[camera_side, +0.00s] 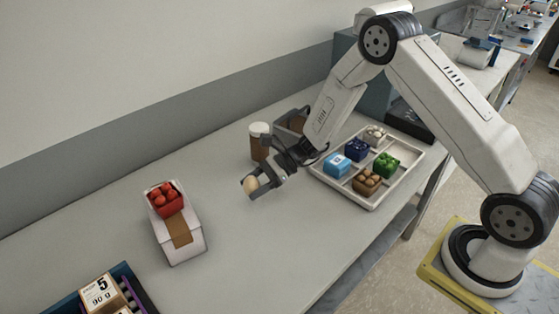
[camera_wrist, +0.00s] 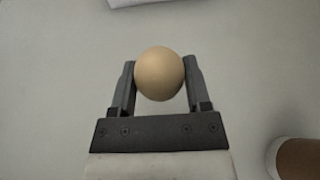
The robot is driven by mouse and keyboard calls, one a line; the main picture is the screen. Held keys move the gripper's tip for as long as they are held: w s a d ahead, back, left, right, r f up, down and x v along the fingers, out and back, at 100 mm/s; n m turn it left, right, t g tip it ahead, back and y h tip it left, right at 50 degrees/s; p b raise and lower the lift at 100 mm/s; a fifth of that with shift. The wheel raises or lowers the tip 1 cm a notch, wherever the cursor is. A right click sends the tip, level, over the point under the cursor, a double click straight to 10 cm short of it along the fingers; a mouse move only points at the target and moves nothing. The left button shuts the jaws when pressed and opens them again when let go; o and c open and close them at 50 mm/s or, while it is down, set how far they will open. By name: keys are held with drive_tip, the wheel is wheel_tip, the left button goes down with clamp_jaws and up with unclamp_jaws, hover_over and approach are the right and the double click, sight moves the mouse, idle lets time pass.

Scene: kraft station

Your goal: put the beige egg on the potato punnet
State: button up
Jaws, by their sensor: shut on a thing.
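The beige egg (camera_side: 251,185) is held between the fingertips of my gripper (camera_side: 257,186), above the middle of the table in the side view. In the wrist view the egg (camera_wrist: 159,74) sits between both fingers of my gripper (camera_wrist: 158,85), with bare table behind it. The potato punnet (camera_side: 367,182), filled with brown round potatoes, stands in the front compartment of a pale tray (camera_side: 334,187). It is to the right of my gripper and apart from it. The punnet does not show in the wrist view.
Blue, dark blue, green and whitish-topped punnets share the tray. A brown jar with a white lid (camera_side: 259,142) stands behind my gripper. A punnet of red produce (camera_side: 165,197) rests on a white stand (camera_side: 186,246) at left. A dark crate (camera_side: 130,278) is at the lower left.

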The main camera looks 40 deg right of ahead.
sight(254, 203)
drive_tip(key=shift+w+a+f, duration=0.1)
drive_tip(key=shift+w+f, duration=0.05)
drive_tip(key=shift+f, duration=1.6)
drive_tip(key=shift+f, duration=0.1)
drive_tip(key=o, duration=0.9)
drive_tip(key=shift+d+r, duration=0.2)
drive_tip(key=v, duration=1.1)
drive_tip(key=shift+d+r, duration=0.15)
drive_tip(key=shift+d, duration=0.15)
